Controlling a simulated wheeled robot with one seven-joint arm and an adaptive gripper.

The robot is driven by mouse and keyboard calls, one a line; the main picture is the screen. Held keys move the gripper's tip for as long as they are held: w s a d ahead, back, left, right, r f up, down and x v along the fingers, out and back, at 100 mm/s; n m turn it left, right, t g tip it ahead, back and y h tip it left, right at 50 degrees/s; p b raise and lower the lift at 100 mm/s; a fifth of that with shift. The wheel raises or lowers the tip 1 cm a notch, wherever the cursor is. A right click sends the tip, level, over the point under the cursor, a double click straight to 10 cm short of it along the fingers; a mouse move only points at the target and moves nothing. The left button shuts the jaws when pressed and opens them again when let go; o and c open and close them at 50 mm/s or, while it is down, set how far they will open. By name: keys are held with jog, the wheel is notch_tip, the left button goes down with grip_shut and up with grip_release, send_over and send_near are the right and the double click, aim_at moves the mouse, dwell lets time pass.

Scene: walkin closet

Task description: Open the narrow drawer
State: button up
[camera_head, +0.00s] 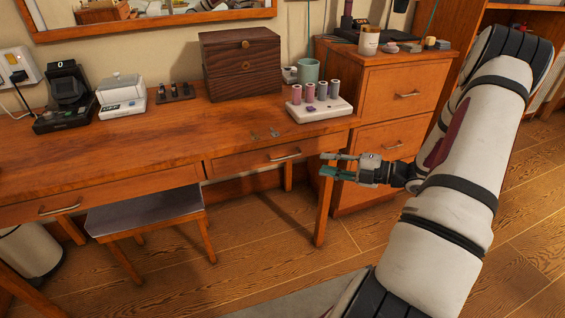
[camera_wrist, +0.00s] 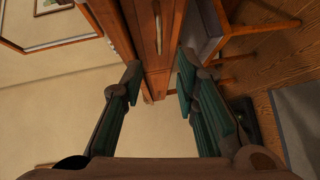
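The narrow drawer (camera_head: 262,159) is at the right end of the wooden desk, under the top, in the head view. It looks shut, and its silver bar handle (camera_head: 285,157) is on its front. My gripper (camera_head: 322,166) is open and empty beside the desk's front right corner, to the right of the handle and apart from it. In the wrist view my gripper (camera_wrist: 160,78) shows its two teal-padded fingers spread. A drawer handle (camera_wrist: 158,27) shows beyond them; I cannot tell which drawer it belongs to.
The wide drawer (camera_head: 100,199) is on the left of the desk (camera_head: 60,157). A stool (camera_head: 150,209) stands under it. A wooden cabinet (camera_head: 381,80) with handled drawers stands right of the desk. A white tray with spools (camera_head: 318,110) sits on the desktop above the narrow drawer.

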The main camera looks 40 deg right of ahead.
aim_at(287, 158)
jog(key=b+x, duration=0.3)
jog(key=x, duration=1)
jog(key=shift+w+a+b, duration=0.1)
jog(key=shift+a+b, duration=0.05)
jog(key=shift+b, duration=0.15)
grip_shut()
